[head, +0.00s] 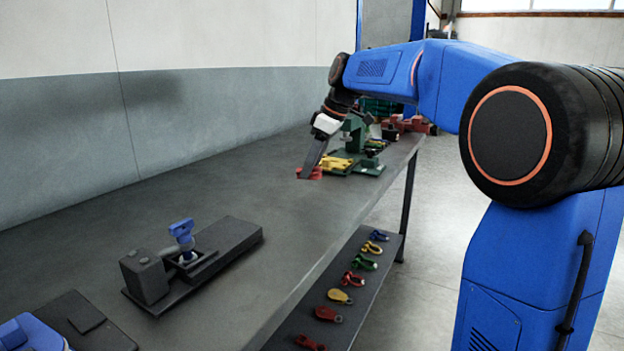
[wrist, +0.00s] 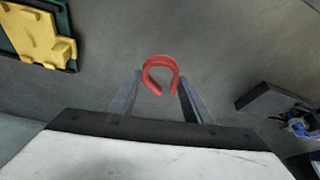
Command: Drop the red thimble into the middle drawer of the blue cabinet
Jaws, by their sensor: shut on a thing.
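The red thimble (wrist: 161,61) is a small open horseshoe-shaped loop. In the wrist view it sits between the fingertips of my gripper (wrist: 160,81), which is shut on it. In the head view the fingers of my gripper (head: 306,172) point down to the bench, and the red thimble (head: 316,174) shows at their tips. I cannot tell whether it touches the bench top. I cannot make out a blue cabinet or its middle drawer in either view.
Green and yellow fixtures (head: 340,162) stand close behind. A black fixture with a blue-handled part (head: 182,235) is at front left. Several coloured shackle-like pieces (head: 341,296) lie on a lower shelf.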

